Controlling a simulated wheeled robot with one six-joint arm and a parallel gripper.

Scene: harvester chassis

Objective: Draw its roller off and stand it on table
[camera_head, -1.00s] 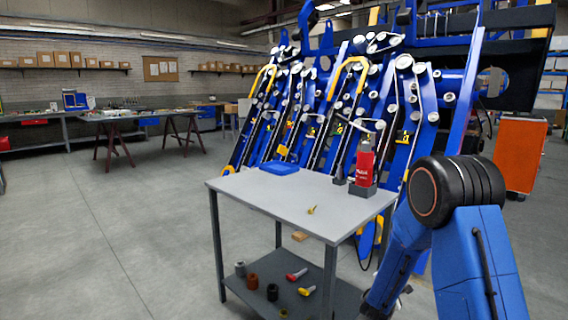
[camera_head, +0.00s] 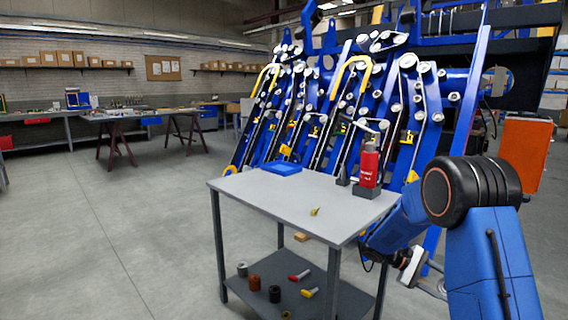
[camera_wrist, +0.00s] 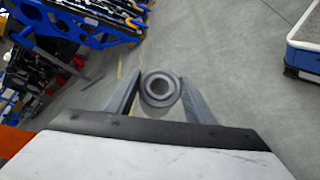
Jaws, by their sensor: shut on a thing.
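A grey ring-shaped roller (camera_wrist: 160,101) with a round bore sits between the fingers of my gripper (camera_wrist: 161,82) in the wrist view. The gripper is shut on it, and I see the roller end-on. Floor shows around it, with no machine part touching it in that view. In the head view my gripper (camera_head: 411,270) is low to the right of the table (camera_head: 262,199), beyond my forearm; the roller cannot be made out there. The blue harvester chassis (camera_head: 420,115) stands behind the table and also shows at upper left in the wrist view (camera_wrist: 88,35).
On the tabletop are a blue tray (camera_head: 281,168), a red extinguisher (camera_head: 368,168) in a dark stand and a small yellow piece (camera_head: 315,211). The front left of the top is clear. The lower shelf (camera_head: 340,298) holds several rollers and handled tools. An orange cabinet (camera_head: 523,155) stands right.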

